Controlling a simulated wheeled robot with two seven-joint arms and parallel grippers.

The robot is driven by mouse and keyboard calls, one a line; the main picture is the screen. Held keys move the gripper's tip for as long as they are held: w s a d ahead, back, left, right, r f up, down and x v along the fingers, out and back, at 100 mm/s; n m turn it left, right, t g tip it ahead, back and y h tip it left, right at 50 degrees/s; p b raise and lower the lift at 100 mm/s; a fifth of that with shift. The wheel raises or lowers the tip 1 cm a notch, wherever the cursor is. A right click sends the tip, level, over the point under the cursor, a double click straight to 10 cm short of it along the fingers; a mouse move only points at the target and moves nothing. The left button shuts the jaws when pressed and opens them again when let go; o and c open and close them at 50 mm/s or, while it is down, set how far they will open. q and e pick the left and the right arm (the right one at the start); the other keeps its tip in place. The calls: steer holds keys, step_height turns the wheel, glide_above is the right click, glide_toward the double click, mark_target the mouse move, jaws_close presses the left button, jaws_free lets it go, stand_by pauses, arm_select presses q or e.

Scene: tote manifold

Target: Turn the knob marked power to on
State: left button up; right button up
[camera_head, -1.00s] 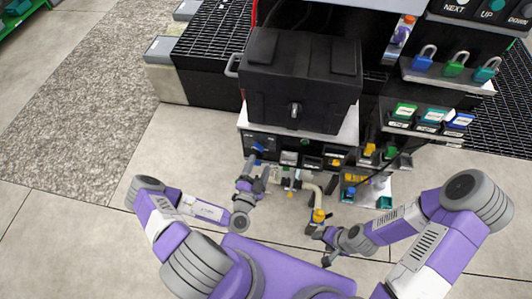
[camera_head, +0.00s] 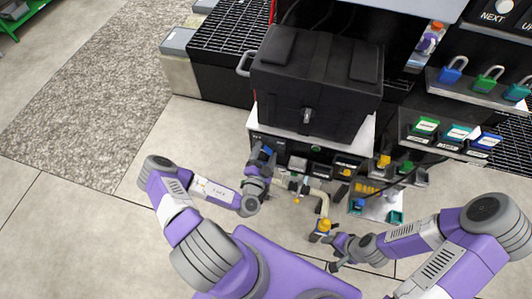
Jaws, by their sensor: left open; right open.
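A blue knob (camera_head: 267,151) sits at the left end of the black control panel (camera_head: 283,143) under the black tote. Its label is too small to read, so I cannot confirm that it is the power knob or read its setting. My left gripper (camera_head: 262,154) is open at this knob, its fingers partly covering it. Whether they touch it I cannot tell. My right gripper (camera_head: 333,266) is open and empty, low in the view, below the yellow-capped pipe end.
The black tote (camera_head: 315,85) stands on a white shelf above the panel. A beige pipe (camera_head: 314,192) with a yellow part (camera_head: 322,229) runs between my arms. Several coloured padlocks (camera_head: 490,78) and labelled blocks (camera_head: 425,125) are at right.

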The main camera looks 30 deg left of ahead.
arm_select(q)
steer(key=c, duration=1.1)
steer(key=shift+o, duration=0.2)
steer(key=shift+r+m+p, duration=0.15)
steer(key=shift+m+p, duration=2.6)
steer(key=shift+m, duration=0.25)
steer(key=shift+r+m+p, duration=0.15)
steer(key=shift+m+p, duration=2.65)
steer(key=shift+m, duration=0.2)
steer(key=shift+r+m+p, duration=0.15)
steer(key=shift+m+p, duration=2.6)
steer(key=shift+m, duration=0.25)
steer(key=o, duration=1.1)
steer(key=shift+c, duration=0.2)
